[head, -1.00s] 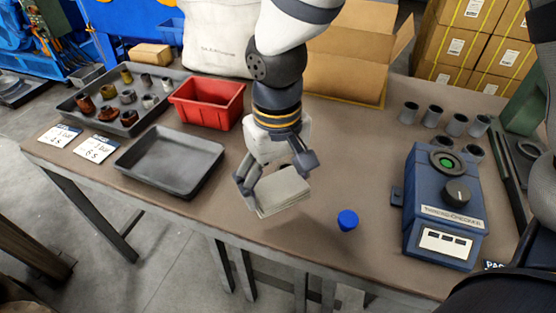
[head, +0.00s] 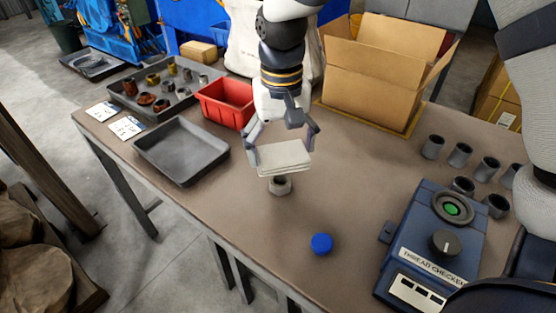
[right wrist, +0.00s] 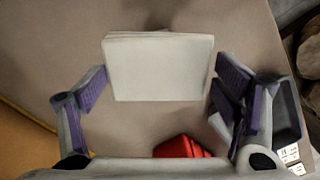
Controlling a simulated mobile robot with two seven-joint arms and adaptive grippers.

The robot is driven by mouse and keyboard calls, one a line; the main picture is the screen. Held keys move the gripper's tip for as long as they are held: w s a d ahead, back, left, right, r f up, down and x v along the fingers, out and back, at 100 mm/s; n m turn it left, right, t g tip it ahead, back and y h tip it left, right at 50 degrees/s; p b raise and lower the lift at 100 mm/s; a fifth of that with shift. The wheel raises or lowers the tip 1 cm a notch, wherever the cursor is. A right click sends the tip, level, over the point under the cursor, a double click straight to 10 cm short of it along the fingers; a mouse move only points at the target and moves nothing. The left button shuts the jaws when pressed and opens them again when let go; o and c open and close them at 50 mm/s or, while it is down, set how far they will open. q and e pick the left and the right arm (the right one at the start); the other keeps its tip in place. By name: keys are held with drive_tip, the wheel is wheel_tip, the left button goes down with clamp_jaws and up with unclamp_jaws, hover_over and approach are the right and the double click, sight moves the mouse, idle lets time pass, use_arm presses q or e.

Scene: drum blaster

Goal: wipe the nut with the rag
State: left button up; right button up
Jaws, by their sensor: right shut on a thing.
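My right gripper (head: 283,150) is shut on the rag (head: 284,158), a folded pale grey cloth, and holds it over the table's middle. In the right wrist view the rag (right wrist: 160,68) spans the space between the purple-padded fingers. A grey metal nut (head: 280,186) stands on the table just below the rag in the head view. The rag's lower edge overlaps the nut's top in the picture, and I cannot tell whether they touch. The nut does not show in the right wrist view. My left gripper is not in view.
An empty dark tray (head: 181,151) and a red bin (head: 226,101) lie left of the gripper. A blue cap (head: 321,244) stands in front. The blue thread checker (head: 420,250) and several grey cylinders (head: 460,155) are at right. An open carton (head: 375,85) stands behind.

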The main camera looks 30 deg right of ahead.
drive_tip(key=shift+w+d+r, duration=0.1)
wheel_tip(320, 180, down, 5)
drive_tip(key=shift+w+r+b, duration=0.1)
drive_tip(key=shift+r+b, duration=0.1)
drive_tip(key=shift+b, duration=0.2)
drive_tip(key=shift+f, duration=0.35)
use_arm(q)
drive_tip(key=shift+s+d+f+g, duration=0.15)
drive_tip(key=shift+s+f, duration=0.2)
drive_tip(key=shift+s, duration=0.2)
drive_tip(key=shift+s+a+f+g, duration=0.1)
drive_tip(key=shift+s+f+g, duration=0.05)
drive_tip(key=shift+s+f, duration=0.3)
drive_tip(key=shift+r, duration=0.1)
use_arm(e)
drive_tip(key=shift+f, duration=0.4)
